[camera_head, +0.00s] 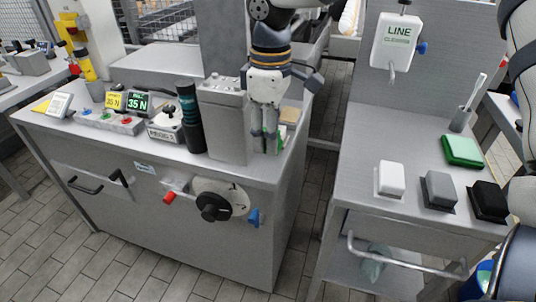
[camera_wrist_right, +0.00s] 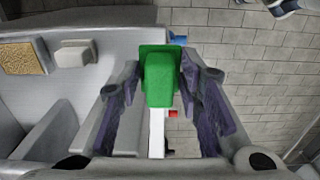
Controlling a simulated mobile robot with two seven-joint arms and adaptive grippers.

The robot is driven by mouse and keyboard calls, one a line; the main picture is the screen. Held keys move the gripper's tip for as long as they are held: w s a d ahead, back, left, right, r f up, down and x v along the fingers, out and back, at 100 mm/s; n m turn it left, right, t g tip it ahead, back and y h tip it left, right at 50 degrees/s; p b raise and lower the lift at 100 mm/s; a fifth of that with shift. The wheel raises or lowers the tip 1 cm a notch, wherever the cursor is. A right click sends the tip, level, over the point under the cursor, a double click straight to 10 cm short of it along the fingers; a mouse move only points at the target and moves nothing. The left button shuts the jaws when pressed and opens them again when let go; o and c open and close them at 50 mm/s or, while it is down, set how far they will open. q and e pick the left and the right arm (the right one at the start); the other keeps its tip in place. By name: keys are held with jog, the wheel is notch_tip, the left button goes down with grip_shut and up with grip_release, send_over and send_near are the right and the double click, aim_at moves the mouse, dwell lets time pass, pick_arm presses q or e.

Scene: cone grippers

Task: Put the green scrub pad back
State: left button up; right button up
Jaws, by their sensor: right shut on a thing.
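My right gripper (camera_head: 266,148) points down over the right end of the grey workbench (camera_head: 230,172). In the right wrist view, my right gripper (camera_wrist_right: 160,115) is shut on the green scrub pad (camera_wrist_right: 160,78), a green block with a wider flange at its far end. In the head view the fingers mostly hide it; only a bit of green shows beside them. A flat green tray-like piece (camera_head: 462,151) lies on the right-hand table; I cannot tell whether it is an empty holder. My left gripper is not in view.
The right table (camera_head: 400,145) also holds a white pad (camera_head: 391,178), a grey pad (camera_head: 440,188) and a black pad (camera_head: 488,201). A brown sponge (camera_wrist_right: 22,57) and a white block (camera_wrist_right: 75,53) sit near my gripper. A tall grey box (camera_head: 222,118) stands left of it. A floor gap separates the benches.

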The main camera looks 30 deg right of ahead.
send_over(270, 166)
jog(key=f, duration=0.5)
jog(key=shift+s+a+b, duration=0.15)
jog(key=shift+s+b, duration=0.2)
jog(key=shift+b, duration=0.05)
jog(key=f, duration=0.3)
jog(key=shift+w+d+f, duration=0.25)
jog(key=shift+w+f, duration=0.05)
jog(key=shift+f, duration=0.1)
jog(key=shift+c, duration=0.4)
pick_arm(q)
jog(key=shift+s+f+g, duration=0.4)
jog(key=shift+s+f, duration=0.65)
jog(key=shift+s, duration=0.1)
pick_arm(e)
jog(key=o, duration=1.1)
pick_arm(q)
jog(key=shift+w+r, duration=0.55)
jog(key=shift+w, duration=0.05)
pick_arm(e)
notch_tip(270, 166, up, 12)
jog(key=shift+r, duration=0.1)
